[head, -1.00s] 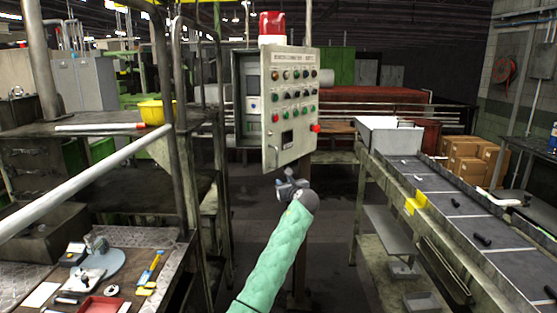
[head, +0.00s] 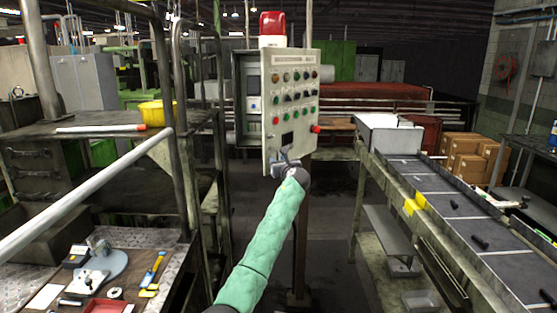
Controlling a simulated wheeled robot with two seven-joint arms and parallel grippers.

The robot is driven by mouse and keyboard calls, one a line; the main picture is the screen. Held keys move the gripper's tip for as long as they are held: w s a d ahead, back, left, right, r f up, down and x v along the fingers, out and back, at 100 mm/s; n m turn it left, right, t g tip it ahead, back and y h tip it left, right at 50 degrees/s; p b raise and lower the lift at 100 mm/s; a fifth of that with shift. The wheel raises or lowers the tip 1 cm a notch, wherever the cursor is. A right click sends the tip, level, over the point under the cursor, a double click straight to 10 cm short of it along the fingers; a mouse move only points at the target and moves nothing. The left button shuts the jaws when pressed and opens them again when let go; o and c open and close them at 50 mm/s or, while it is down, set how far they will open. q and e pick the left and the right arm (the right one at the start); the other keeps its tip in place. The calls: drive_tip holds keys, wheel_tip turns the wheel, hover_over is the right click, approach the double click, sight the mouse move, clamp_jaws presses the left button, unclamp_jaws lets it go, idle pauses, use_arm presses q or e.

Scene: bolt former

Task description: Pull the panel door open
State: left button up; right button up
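The panel door (head: 291,117) is a pale grey-green door with rows of coloured buttons and a dark window low on it. It stands ajar: its left edge is swung out from the control cabinet (head: 238,112), and part of the inside shows in the gap to its left. My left gripper (head: 281,158), on the green-sleeved arm, is at the door's lower left part and overlaps it in the picture. I cannot tell if it touches the door or whether its fingers are open or shut. My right gripper is not in view.
A red beacon (head: 272,30) sits on top of the cabinet. A conveyor (head: 448,203) with dark parts runs along the right. A workbench (head: 150,236) with tools and a grey rail (head: 92,188) are at the left. The floor below the panel looks clear.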

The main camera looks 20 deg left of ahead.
use_arm(q)
drive_tip(key=shift+w, duration=0.1)
clamp_jaws()
